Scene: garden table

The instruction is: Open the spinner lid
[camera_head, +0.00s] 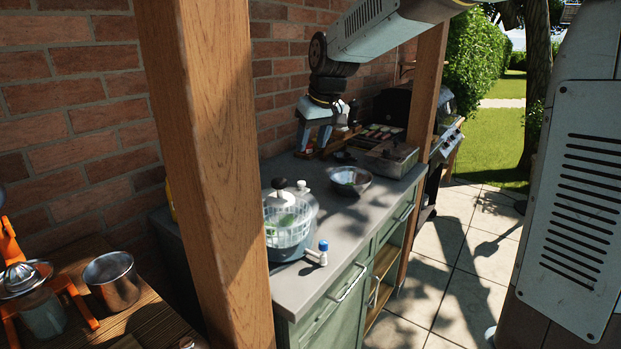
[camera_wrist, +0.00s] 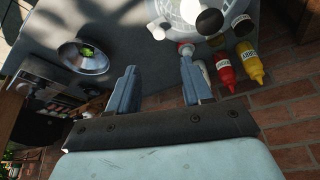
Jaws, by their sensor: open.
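The salad spinner (camera_head: 289,232) stands on the grey counter behind the wooden post. It has a clear body with a white basket and something green inside. A dark round knob (camera_head: 279,184) sits on top of its clear lid, which appears to be on. In the wrist view the spinner (camera_wrist: 180,10) is at the top edge, partly cut off, with the dark knob (camera_wrist: 209,21) near it. My gripper (camera_head: 313,146) is open and empty above the counter, behind and right of the spinner. Its two fingers (camera_wrist: 158,70) point towards the counter and touch nothing visible.
A metal bowl (camera_head: 351,181) with something green stands right of the spinner. A metal container (camera_head: 388,160) is farther back. Red (camera_wrist: 222,69) and yellow (camera_wrist: 249,62) bottles stand by the brick wall. A wooden post (camera_head: 208,175) rises in front. Counter between spinner and bowl is mostly clear.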

